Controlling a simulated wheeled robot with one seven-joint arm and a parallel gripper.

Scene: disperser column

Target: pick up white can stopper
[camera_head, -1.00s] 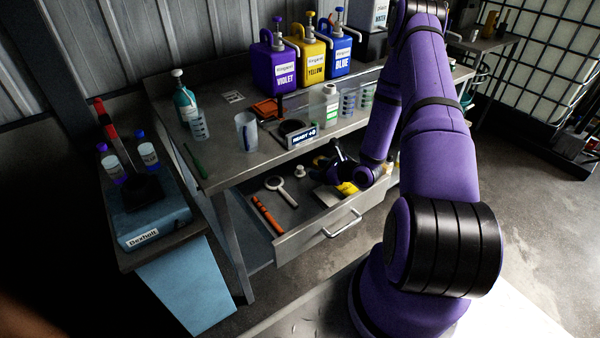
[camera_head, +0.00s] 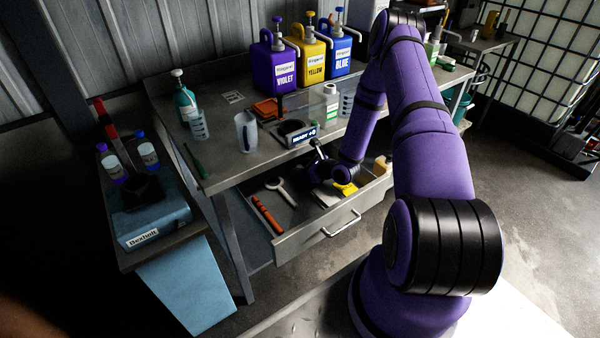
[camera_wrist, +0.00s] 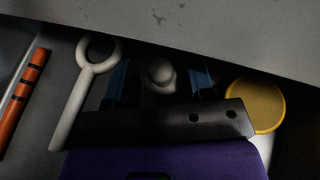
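The white can stopper (camera_wrist: 161,74) shows a rounded knob in the wrist view, in the open drawer (camera_head: 322,228). My gripper (camera_wrist: 161,80) is over it, with one blue fingertip on each side of the stopper. Dark gaps show between the fingers and the knob, so the gripper looks open around it. The stopper's lower part is hidden by my gripper's dark body. In the head view my gripper (camera_head: 318,168) reaches into the drawer under the table edge, and the stopper is hidden there.
A white ring-ended tool (camera_wrist: 80,85) and an orange stick (camera_wrist: 22,100) lie left of my gripper. A round yellow item (camera_wrist: 256,105) is close on its right. The table's edge (camera_wrist: 220,28) overhangs just beyond. Bottles and a grey tumbler (camera_head: 246,132) stand above.

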